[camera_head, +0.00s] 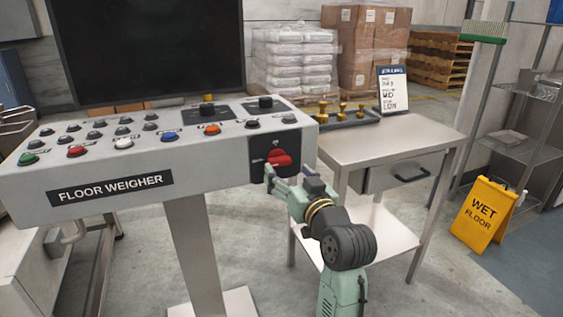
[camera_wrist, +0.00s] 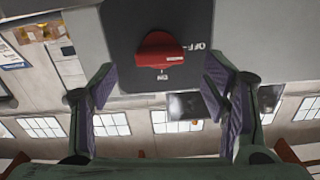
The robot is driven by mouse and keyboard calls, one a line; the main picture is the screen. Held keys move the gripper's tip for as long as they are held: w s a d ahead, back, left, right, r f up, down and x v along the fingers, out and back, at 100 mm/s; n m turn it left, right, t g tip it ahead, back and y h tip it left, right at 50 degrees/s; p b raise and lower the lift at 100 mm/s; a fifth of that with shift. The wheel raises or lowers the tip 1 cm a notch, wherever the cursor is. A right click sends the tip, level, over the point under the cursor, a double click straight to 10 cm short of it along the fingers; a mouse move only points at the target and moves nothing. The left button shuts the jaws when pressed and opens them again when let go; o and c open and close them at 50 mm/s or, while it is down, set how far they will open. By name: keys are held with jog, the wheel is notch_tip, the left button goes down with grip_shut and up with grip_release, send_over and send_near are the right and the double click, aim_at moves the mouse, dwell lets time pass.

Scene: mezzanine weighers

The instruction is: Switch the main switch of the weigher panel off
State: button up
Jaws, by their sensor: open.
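The weigher panel (camera_head: 110,186) is a grey sloped console marked FLOOR WEIGHER, on a post. The main switch (camera_head: 279,158) is a red rotary knob on a dark plate at the right end of its front face. In the wrist view the red switch (camera_wrist: 160,50) sits upper centre, its plate lettered OFF to the right and ON below. I cannot tell for sure which mark it points at. My gripper (camera_head: 274,180) is just in front of the switch. In the wrist view its open fingers (camera_wrist: 160,82) stand apart on either side of the knob, empty, with no contact visible.
Several coloured buttons (camera_head: 124,142) and black knobs cover the panel's top. A steel table (camera_head: 400,140) with brass weights (camera_head: 342,108) and a sign (camera_head: 392,90) stands to the right. A yellow wet-floor sign (camera_head: 482,213) stands further right. Floor between it and the table is clear.

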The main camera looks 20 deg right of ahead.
aim_at(281, 164)
jog(key=w, duration=0.5)
jog(key=shift+a+p, duration=0.1)
jog(key=shift+p, duration=0.25)
jog(key=shift+s, duration=0.1)
jog(key=c, duration=1.1)
jog(key=shift+f+n+b, duration=0.15)
jog(key=shift+n+b, duration=0.35)
jog(key=shift+b, duration=0.2)
jog(key=shift+c, duration=0.2)
jog(key=o, duration=1.1)
jog(key=shift+o, duration=0.2)
